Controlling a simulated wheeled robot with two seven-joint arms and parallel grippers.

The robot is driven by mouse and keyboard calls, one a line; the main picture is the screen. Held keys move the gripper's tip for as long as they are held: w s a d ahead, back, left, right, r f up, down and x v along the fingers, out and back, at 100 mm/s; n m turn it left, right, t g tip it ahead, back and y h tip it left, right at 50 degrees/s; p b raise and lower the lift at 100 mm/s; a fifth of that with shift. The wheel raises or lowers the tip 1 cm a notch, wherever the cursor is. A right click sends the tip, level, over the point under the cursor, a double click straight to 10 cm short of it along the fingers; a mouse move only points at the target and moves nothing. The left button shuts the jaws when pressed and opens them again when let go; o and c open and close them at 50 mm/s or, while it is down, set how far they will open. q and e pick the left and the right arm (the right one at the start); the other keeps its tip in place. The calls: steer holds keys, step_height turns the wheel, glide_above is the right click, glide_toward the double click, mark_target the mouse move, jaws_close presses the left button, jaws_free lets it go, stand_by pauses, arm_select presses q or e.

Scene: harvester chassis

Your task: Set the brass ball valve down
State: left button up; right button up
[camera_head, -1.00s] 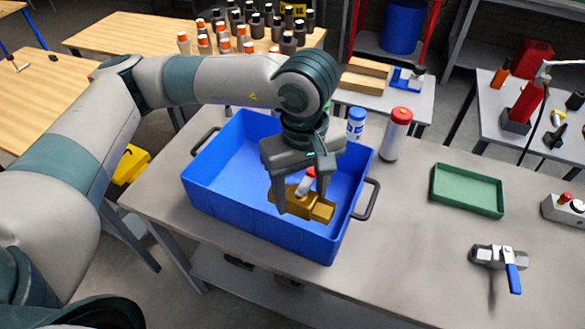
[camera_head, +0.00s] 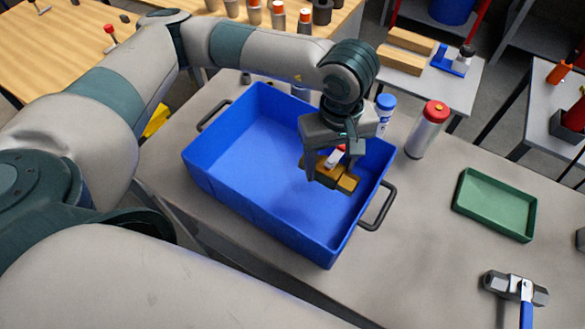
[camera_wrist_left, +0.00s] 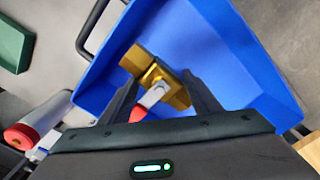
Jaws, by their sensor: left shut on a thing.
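My left gripper (camera_head: 332,178) is shut on the brass ball valve (camera_head: 347,183), which has a light lever with a red tip. The valve shows between the fingers in the left wrist view (camera_wrist_left: 172,90), held tilted against the blue of the crate. The blue crate (camera_head: 250,205) stands on the grey workbench and looks empty. The valve appears over the right part of the crate; its height above the crate floor is hard to tell. My right gripper is not in the head view.
A green tray (camera_head: 496,205) and a grey metal piece with a blue handle (camera_head: 515,288) lie on the right. Bare bench (camera_head: 430,245) lies between.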

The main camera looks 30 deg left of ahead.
mark_target(328, 178)
arm_select(q)
steer(key=shift+f, duration=0.1)
step_height(328, 178, down, 5)
steer(key=shift+p, duration=1.2)
steer(key=shift+w+f, duration=0.1)
steer(key=shift+f, duration=0.4)
steer(key=shift+f, duration=0.1)
step_height(328, 178, down, 2)
steer(key=shift+f+p, duration=0.15)
steer(key=shift+p, duration=0.55)
steer(key=shift+f, duration=0.65)
steer(key=shift+f, duration=0.15)
